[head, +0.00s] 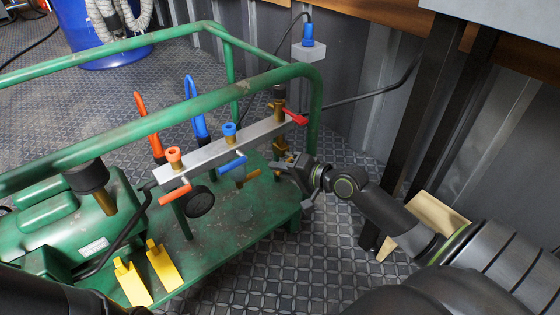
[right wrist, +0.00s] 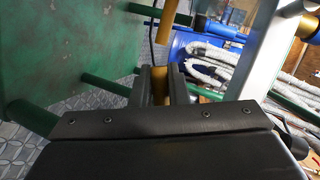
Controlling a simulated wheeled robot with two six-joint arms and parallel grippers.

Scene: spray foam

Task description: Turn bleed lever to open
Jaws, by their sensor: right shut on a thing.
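A grey metal manifold bar (head: 225,152) stands on the green cart and carries several coloured levers and brass fittings. A red lever (head: 294,117) is at its right end, a blue lever (head: 232,164) and an orange lever (head: 174,195) are on its front side. No label shows which one is the bleed lever. My right gripper (head: 283,164) is below the bar's right end, next to brass fittings (head: 281,148). In the right wrist view its fingers (right wrist: 161,84) are shut on a brass-yellow piece (right wrist: 160,92), partly hidden between them. My left gripper is out of view.
Green cart rails (head: 150,122) run behind and above the bar. Two yellow wedge-shaped pieces (head: 163,266) lie on the cart deck at the front. A blue barrel (head: 95,35) with hoses stands at the back left. Dark posts (head: 440,110) stand at the right.

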